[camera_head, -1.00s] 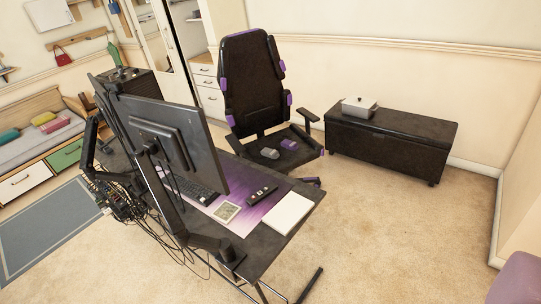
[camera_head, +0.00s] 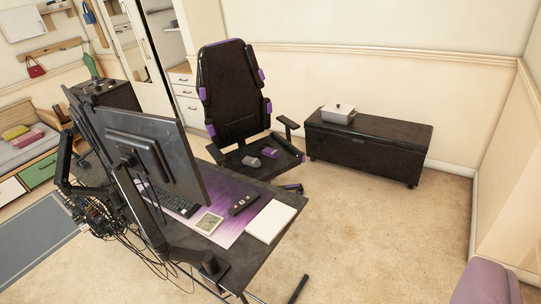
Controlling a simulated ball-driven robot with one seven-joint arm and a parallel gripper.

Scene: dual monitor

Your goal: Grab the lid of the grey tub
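A small light-grey tub (camera_head: 337,117) stands on the left end of a low dark bench against the back wall. Its lid (camera_head: 338,109) sits on top, with a small dark knob or handle at the middle. The tub is far off and small in the picture, so fine detail is hard to tell. My gripper is not in view.
The dark bench (camera_head: 385,150) stands right of a black and purple chair (camera_head: 235,100). A desk (camera_head: 240,262) with monitors (camera_head: 150,150) fills the near left. A purple seat (camera_head: 487,285) is at the lower right. Open carpet (camera_head: 380,240) lies between.

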